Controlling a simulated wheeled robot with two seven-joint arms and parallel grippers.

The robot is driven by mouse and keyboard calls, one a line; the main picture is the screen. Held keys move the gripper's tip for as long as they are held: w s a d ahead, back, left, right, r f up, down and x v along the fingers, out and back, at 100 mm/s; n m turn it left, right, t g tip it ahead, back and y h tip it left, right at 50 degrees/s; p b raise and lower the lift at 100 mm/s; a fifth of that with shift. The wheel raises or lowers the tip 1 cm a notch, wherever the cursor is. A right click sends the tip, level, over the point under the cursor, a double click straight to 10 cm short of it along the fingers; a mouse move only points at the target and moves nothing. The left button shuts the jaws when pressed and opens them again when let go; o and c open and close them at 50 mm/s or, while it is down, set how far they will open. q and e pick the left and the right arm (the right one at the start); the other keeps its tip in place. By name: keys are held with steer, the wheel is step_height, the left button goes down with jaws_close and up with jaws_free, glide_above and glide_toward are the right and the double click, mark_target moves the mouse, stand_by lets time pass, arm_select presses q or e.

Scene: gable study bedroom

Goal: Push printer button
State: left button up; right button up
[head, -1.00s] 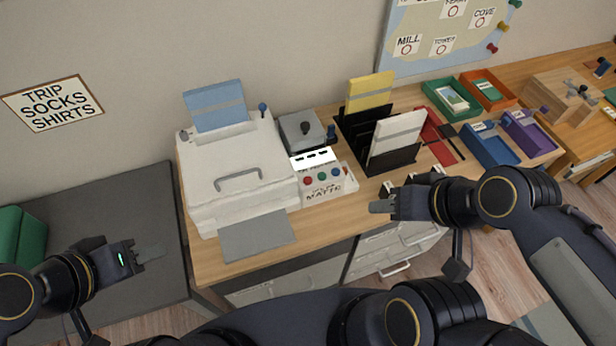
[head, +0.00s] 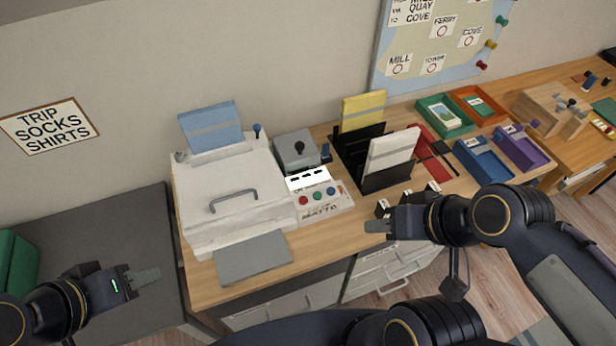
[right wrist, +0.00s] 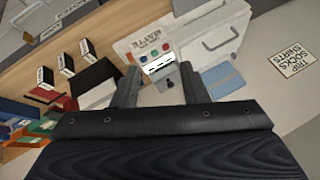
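The white printer (head: 230,185) stands on the wooden desk with a grey sheet tray at its front. A white control panel (head: 322,212) at its right side carries a red button (head: 303,200), a green button (head: 317,195) and a blue button (head: 330,190). The panel also shows in the right wrist view (right wrist: 140,36), beyond the fingers. My right gripper (head: 378,227) is open and empty, right of and nearer than the panel, apart from it. It shows in the right wrist view (right wrist: 158,88). My left gripper (head: 145,277) is over the dark surface at left; its finger gap is unclear.
A grey box with a black knob (head: 298,150) stands behind the panel. A black file rack (head: 385,178) with yellow and white folders is to its right. Small black blocks (head: 383,207) stand near my right gripper. Coloured trays (head: 487,158) lie farther right.

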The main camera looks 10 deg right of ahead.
jaws_close()
stand_by(1.6)
